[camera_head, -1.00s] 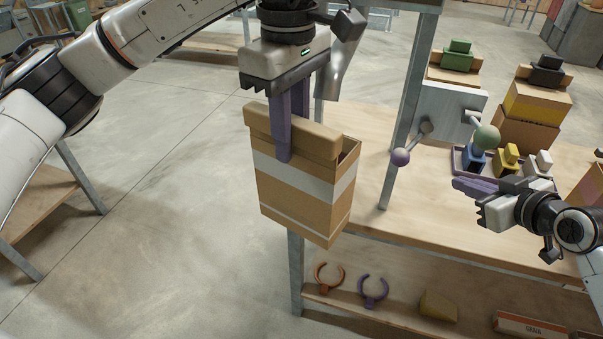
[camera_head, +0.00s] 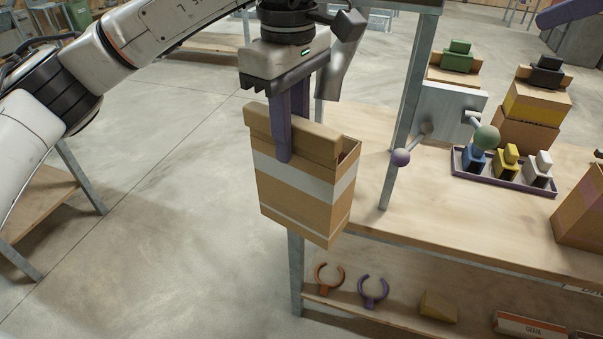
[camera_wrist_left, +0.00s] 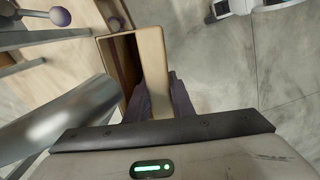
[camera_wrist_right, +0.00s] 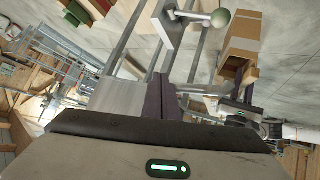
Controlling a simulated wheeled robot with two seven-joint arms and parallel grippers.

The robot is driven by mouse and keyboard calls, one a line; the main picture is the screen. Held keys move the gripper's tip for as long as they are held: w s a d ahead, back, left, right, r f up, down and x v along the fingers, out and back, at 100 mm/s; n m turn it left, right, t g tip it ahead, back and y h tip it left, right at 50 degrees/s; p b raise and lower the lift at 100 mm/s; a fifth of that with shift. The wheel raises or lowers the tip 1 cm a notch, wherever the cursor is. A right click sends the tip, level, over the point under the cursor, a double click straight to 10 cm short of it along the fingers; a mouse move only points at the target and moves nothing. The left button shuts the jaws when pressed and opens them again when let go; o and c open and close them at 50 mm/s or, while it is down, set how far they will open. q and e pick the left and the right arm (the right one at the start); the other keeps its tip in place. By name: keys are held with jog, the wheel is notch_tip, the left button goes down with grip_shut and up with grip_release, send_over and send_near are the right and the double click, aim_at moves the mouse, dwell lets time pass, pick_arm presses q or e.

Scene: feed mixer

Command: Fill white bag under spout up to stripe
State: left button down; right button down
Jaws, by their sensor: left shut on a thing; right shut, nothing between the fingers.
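My left gripper (camera_head: 292,120) is shut on the upper rim of a brown box-shaped bag with a white stripe (camera_head: 308,185), holding it upright and off the floor by the bench. The bag's open top (camera_wrist_left: 130,70) shows in the left wrist view; its fill level cannot be made out. The grey metal spout (camera_head: 343,65) is just behind and above the bag; it also shows in the left wrist view (camera_wrist_left: 70,118). My right gripper (camera_wrist_right: 160,98) is shut and empty in the right wrist view; its purple fingers (camera_head: 565,12) show at the head view's top right corner.
A purple-knobbed lever (camera_head: 400,157) and a green-knobbed lever (camera_head: 486,137) stick out from a grey box (camera_head: 447,108) by the post. A purple tray (camera_head: 505,178) holds blue, yellow and white pieces. Closed boxes stand behind. Purple and orange clips lie on the lower shelf (camera_head: 400,300).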

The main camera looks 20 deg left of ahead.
aim_at(486, 149)
jog(key=s+a+f+g, duration=0.1)
jog(key=f, duration=0.1)
jog(key=s+a+f+g+h, duration=0.1)
jog(key=s+f, duration=0.1)
jog(key=s+a+f+g+h, duration=0.1)
jog(key=s+f, duration=0.1)
jog(key=shift+s+a+f+m+g, duration=0.1)
jog(key=shift+s+a+m+g, duration=0.05)
jog(key=shift+a+m+g, duration=0.2)
jog(key=shift+f, duration=1.95)
jog(key=shift+f, duration=4.4)
dwell(0.7)
